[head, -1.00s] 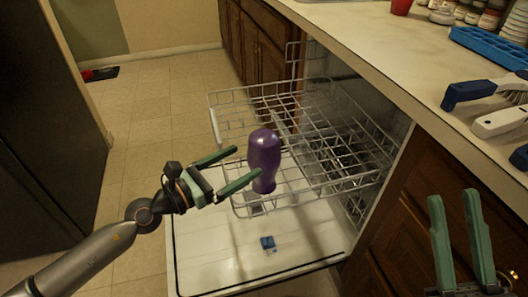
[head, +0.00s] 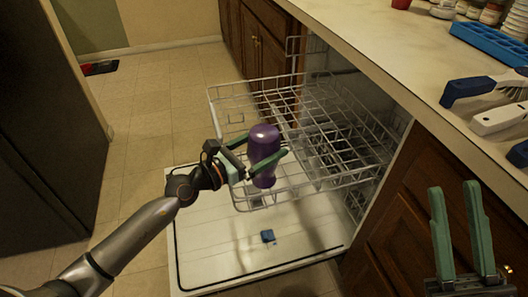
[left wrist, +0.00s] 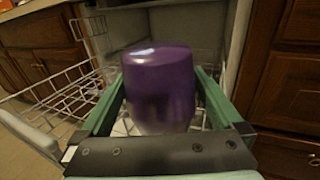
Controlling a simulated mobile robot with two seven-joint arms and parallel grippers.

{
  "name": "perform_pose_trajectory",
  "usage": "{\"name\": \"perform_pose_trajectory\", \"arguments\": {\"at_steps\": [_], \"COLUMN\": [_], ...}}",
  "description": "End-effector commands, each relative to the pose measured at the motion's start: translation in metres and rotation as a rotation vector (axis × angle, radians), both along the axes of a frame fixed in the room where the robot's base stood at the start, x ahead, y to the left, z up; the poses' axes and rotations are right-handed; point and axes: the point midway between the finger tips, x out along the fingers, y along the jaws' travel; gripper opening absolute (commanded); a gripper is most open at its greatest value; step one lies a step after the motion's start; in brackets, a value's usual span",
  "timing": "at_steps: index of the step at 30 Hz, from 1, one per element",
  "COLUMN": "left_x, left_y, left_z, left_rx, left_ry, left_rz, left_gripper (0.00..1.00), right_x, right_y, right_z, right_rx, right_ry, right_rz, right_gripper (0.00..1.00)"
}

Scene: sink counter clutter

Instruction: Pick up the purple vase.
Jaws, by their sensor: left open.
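The purple vase (head: 264,146) stands out at the front of the dishwasher racks in the head view. In the left wrist view the vase (left wrist: 160,85) fills the middle, between my two green fingers. My left gripper (head: 266,160) is open around the vase, one finger on each side; whether either finger touches it I cannot tell. The vase's lower part is partly hidden by a finger in the head view. My right gripper (head: 462,228) is at the lower right, fingers apart and empty, in front of the cabinet.
The open dishwasher door (head: 210,251) lies flat below, with a small blue item (head: 267,236) on it. The wire upper rack (head: 330,130) is pulled out right behind the vase. The counter (head: 400,70) at right holds brushes (head: 500,118) and a blue tray (head: 490,43).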

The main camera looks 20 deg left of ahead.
Motion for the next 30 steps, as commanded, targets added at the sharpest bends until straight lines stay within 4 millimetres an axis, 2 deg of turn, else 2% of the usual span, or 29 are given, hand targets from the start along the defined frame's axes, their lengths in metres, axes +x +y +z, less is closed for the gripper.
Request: {"name": "perform_pose_trajectory", "arguments": {"at_steps": [2,25,30], "left_x": [-0.0003,-0.0004,-0.0001], "left_y": [0.0002,0.0005,0.0006], "left_z": [0.0000,0.0002,0.0021], "left_rx": [0.000,0.000,-0.001], "left_ry": [0.000,0.000,-0.004], "left_rz": [0.000,0.000,0.001], "left_gripper": [0.95,0.09,0.08], "right_x": [0.0000,0.0001,0.0001], "right_y": [0.0000,-0.0001,-0.0002], "right_z": [-0.0001,-0.0002,-0.0001], "right_rx": [0.000,0.002,0.002], "right_ry": [0.000,0.001,0.001], "right_rz": [0.000,-0.001,-0.001], "right_gripper": [0.30,0.30,0.30]}}
